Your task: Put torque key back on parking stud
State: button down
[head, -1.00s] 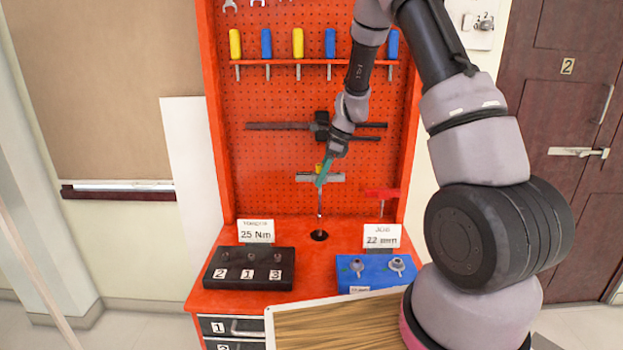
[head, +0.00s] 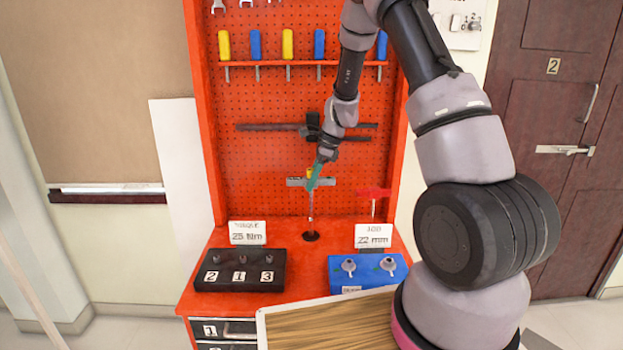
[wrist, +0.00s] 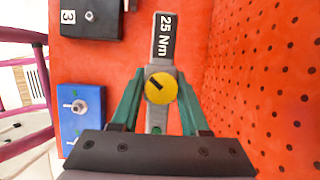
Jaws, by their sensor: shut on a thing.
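My gripper (head: 314,180) reaches down from above with its teal fingers shut on the torque key. In the wrist view the torque key (wrist: 161,88) has a yellow round dial, a grey body and a black "25 Nm" label, and sits between both fingers (wrist: 157,78). In the head view its grey crossbar (head: 296,183) is level and its thin shaft (head: 311,212) hangs upright. The shaft's lower end meets or stands just over a dark round spot (head: 311,236) on the orange bench; contact is unclear. I cannot tell which fitting is the parking stud.
A blue block (head: 340,279) with two grey fittings stands right. Signs read "25 Nm" (head: 247,233) and "22 mm" (head: 375,236). An orange pegboard (head: 260,160) with tools rises close behind. A wood-topped surface (head: 330,325) is in front.

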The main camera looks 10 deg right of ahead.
jog(key=shift+f, duration=1.7)
jog(key=shift+c, duration=1.6)
grip_release()
jog(key=v, duration=1)
jog(key=shift+d+r, duration=0.1)
jog(key=shift+r, duration=0.2)
jog(key=s+r+n+t+h, duration=0.1)
jog(key=s+r+n+t, duration=0.3)
jog(key=s+r+n, duration=1.2)
jog(key=s+r+t, duration=0.1)
jog(key=s+r, duration=0.3)
jog(key=s, duration=0.2)
jog(key=s+d+r+t+h, duration=0.1)
jog(key=s+r, duration=0.3)
jog(key=s, duration=0.3)
jog(key=shift+s+d+r, duration=0.2)
jog(key=shift+d+r, duration=0.15)
jog(key=shift+r, duration=0.05)
